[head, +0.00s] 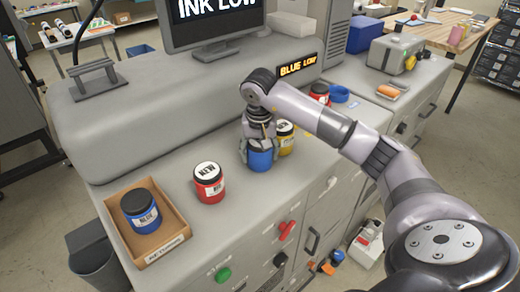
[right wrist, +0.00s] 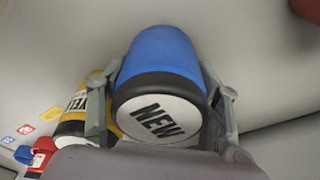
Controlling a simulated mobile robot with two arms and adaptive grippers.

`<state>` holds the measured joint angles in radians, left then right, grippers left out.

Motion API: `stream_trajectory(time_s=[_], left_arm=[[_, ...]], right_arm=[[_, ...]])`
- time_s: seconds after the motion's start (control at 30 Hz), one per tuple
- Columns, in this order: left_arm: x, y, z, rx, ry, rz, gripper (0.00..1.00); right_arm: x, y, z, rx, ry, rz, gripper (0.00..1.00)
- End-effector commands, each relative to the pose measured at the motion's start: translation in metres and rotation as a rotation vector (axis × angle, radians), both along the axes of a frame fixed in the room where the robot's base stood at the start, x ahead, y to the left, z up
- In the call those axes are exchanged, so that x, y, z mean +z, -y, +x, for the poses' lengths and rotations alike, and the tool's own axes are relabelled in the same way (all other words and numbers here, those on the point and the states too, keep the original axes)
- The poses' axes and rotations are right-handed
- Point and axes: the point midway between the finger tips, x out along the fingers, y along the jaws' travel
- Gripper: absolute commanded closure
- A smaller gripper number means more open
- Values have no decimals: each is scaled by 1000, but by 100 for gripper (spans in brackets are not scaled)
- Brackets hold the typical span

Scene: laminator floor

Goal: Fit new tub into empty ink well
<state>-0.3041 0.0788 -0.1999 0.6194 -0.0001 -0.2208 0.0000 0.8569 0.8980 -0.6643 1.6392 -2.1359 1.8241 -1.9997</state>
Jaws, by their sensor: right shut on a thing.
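My right gripper (head: 258,140) is shut around a blue tub (head: 260,160) on the machine's counter. In the right wrist view, its fingers press both sides of the blue tub (right wrist: 162,62), whose white lid reads NEW. I cannot tell whether its base touches the counter. A yellow NEW tub (head: 286,139) stands just right of it and also shows in the right wrist view (right wrist: 72,122). A red NEW tub (head: 209,185) stands to the left. A blue ring (head: 339,94), possibly the empty ink well, sits farther right. My left gripper is out of view.
A cardboard box (head: 172,242) at front left holds another blue tub (head: 141,212). A red tub (head: 320,93) is beside the blue ring. A sign (head: 297,65) reads BLUE LOW and the monitor (head: 210,20) reads INK LOW. Buttons and a red handle line the front panel.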

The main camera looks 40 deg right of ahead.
Motion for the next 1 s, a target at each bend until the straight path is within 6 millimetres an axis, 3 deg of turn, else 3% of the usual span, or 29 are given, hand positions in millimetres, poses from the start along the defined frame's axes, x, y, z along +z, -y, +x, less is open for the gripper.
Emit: stream_trajectory(time_s=[0.3, 0.33, 0.6, 1.0], left_arm=[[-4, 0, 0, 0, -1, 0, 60], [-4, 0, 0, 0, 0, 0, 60], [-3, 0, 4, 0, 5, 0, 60], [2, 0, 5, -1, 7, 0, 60]], right_arm=[[-3, 0, 0, 0, 2, -1, 80], [-4, 0, 0, 0, 1, 0, 41], [-2, 0, 0, 0, 0, 0, 23], [3, 0, 0, 0, 1, 1, 21]])
